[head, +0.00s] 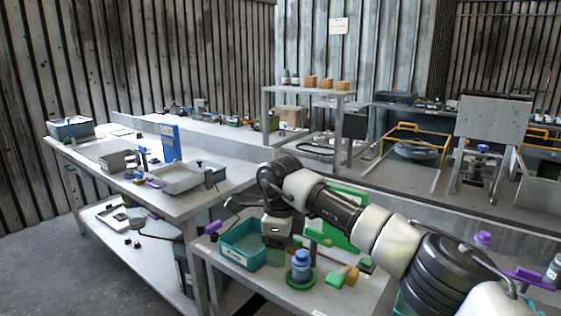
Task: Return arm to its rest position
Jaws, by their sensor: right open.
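My right arm (335,209) reaches in from the lower right, across the small front table. Its wrist bends down at the left end. My right gripper (276,242) points down at the right side of a teal bin (240,261) with a white label. The gripper is open; I see nothing held in it, though its fingertips are small and partly hard to make out. I cannot tell whether it touches the bin. My left gripper is not in view.
A blue bottle (300,267) on a green round base stands close to the right of the gripper. Green and yellow blocks (342,276) lie beside it. A green panel (345,235) stands behind the arm. A long grey workbench (190,205) with trays is at left. Open floor (40,270) lies far left.

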